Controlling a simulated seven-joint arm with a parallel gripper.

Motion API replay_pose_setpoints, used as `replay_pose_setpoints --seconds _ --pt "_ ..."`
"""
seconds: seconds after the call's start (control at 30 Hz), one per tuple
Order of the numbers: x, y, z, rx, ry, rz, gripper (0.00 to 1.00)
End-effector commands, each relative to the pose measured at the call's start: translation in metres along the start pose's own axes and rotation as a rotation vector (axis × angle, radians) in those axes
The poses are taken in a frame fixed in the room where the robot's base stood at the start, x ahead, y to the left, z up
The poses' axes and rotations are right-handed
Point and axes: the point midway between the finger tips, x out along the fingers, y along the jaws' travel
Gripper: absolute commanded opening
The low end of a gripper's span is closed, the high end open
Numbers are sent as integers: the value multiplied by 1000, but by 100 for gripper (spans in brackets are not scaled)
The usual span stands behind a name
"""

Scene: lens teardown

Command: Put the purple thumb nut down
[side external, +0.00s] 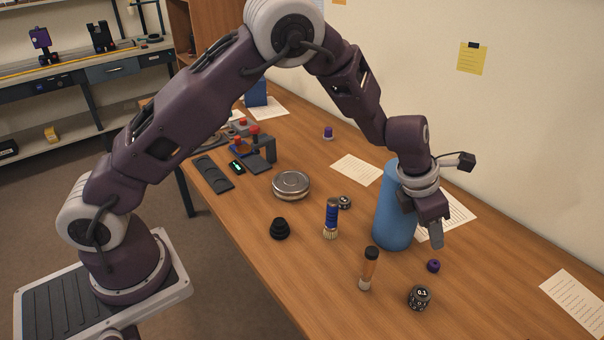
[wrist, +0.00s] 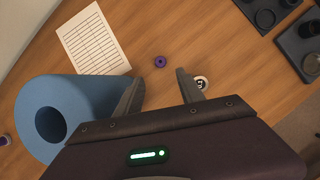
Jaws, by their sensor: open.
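The purple thumb nut (side external: 433,265) lies on the wooden table, right of the foot of the blue cylinder. In the wrist view, the nut (wrist: 160,62) shows as a small ring on bare wood, just beyond the gap between the fingertips. My gripper (side external: 436,240) points down above the nut, with a visible gap to it. In the wrist view, my gripper (wrist: 158,84) has its two fingers wide apart with nothing between them.
The tall blue cylinder (side external: 394,215) stands close beside my gripper. A blue-handled brush (side external: 331,220) is further left. Wood around the nut is clear.

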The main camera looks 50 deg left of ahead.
Motion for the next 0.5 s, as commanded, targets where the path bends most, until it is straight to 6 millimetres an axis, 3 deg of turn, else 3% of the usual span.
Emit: replay_pose_setpoints --seconds 0.07,0.13,0.17,0.27,0.3,0.37,0.4,0.5 --pt "-7 0 1 22 -5 -3 45" --pt "-31 2 3 116 -20 -12 45" --pt "-48 2 4 185 -30 -19 45" --pt "-129 3 -7 547 -75 -29 45" --pt "-163 2 -19 724 -90 -24 45" --pt "-211 -1 -44 1002 -104 -6 45" --pt "-241 -4 -64 1197 -105 15 45" --pt "-301 -15 -129 1700 -62 83 45"
